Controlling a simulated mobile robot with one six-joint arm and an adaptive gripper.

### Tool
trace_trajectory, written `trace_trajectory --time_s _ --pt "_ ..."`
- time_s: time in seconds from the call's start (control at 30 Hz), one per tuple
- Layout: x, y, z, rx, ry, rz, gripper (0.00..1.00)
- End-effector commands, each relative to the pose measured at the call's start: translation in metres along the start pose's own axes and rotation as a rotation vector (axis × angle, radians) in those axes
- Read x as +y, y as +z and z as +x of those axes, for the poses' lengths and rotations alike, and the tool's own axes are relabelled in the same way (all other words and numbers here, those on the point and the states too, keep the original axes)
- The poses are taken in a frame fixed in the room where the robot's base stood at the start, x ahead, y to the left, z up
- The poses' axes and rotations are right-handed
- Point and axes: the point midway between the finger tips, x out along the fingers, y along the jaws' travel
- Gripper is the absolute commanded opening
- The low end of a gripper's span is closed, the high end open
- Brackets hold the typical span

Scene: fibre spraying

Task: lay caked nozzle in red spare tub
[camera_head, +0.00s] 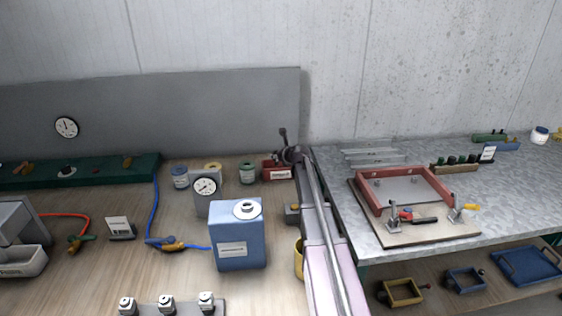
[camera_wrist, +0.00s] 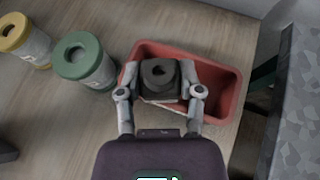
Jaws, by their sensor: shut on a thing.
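The red spare tub (camera_head: 277,174) stands on the wooden bench near its right end, with a pale label on its front. In the wrist view the tub (camera_wrist: 223,85) lies under my gripper, its right part open to view and empty. My gripper (camera_wrist: 158,82) is shut on a dark grey, blocky nozzle (camera_wrist: 158,72) with a round hole in its top. The nozzle is over the left part of the tub; I cannot tell whether it touches the floor. In the head view my gripper (camera_head: 290,155) is at the tub's back right, and the nozzle cannot be made out.
A green-lidded jar (camera_wrist: 78,56) stands close left of the tub, with a yellow-lidded jar (camera_wrist: 27,40) beyond it. A blue canister (camera_head: 238,240) and a dial gauge (camera_head: 206,188) stand nearer. The grey metal table (camera_head: 340,200) begins right of the tub.

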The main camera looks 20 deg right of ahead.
Motion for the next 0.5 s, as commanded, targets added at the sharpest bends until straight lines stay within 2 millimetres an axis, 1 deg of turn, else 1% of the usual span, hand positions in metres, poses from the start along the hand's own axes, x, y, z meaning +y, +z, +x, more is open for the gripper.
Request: trace_trajectory --time_s 0.03,0.13,0.5 --pt "-0.0069 0.0018 0.0059 0.000 -0.001 0.001 0.00" --pt "-0.0122 0.0031 0.0094 0.000 0.000 0.001 0.00" --pt "-0.0127 0.0036 0.0100 0.000 0.001 0.000 0.00"
